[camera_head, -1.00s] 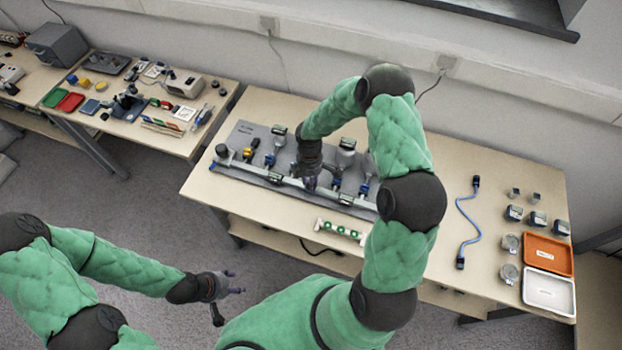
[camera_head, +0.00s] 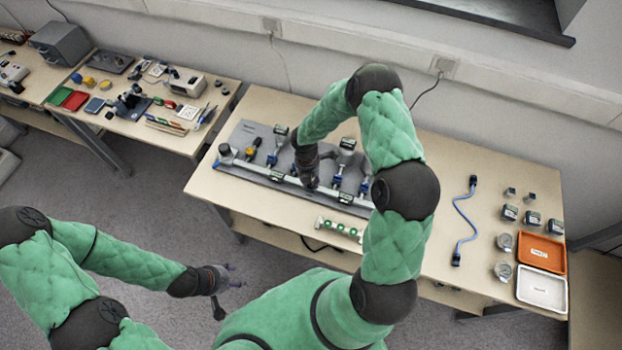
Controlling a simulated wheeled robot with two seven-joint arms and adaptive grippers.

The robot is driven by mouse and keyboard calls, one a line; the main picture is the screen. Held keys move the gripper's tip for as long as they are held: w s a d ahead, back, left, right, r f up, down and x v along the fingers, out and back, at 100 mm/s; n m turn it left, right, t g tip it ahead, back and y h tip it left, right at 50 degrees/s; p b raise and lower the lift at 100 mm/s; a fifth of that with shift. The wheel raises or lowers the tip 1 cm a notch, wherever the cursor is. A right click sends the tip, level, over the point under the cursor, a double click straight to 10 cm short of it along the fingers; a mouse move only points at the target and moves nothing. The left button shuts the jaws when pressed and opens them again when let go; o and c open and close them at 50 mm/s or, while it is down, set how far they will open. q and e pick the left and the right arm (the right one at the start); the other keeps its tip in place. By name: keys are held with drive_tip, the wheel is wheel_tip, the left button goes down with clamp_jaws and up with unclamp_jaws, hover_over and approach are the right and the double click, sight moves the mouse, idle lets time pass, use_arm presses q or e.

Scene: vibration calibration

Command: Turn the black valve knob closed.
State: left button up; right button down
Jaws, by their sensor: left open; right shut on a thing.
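The grey panel (camera_head: 235,166) on the middle table carries a silver pipe with several branches, valves and small displays. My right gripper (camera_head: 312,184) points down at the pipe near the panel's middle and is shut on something. The black valve knob seems to be between its fingers, but the gripper and wrist hide it, so its angle cannot be seen. A dark round cap (camera_head: 225,150) stands at the pipe's left end. My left gripper (camera_head: 238,276) is open and empty, in front of the table and away from the panel.
A green-and-white strip (camera_head: 338,230) lies at the table's front edge. To the right are a blue cable (camera_head: 465,222), several small instruments, an orange tray (camera_head: 541,242) and a white tray (camera_head: 520,284). A second cluttered table stands at the back left.

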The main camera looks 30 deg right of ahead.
drive_tip(key=shift+s+a+f+n, duration=0.1)
drive_tip(key=shift+s+a+n, duration=0.1)
drive_tip(key=shift+n, duration=0.3)
drive_tip(key=c, duration=0.9)
unclamp_jaws()
drive_tip(key=shift+c, duration=0.2)
drive_tip(key=shift+w+d, duration=0.1)
drive_tip(key=shift+w+r, duration=0.1)
drive_tip(key=shift+r, duration=0.3)
wheel_tip(320, 180, up, 11)
drive_tip(key=shift+w+a, duration=0.4)
drive_tip(key=shift+r, duration=0.1)
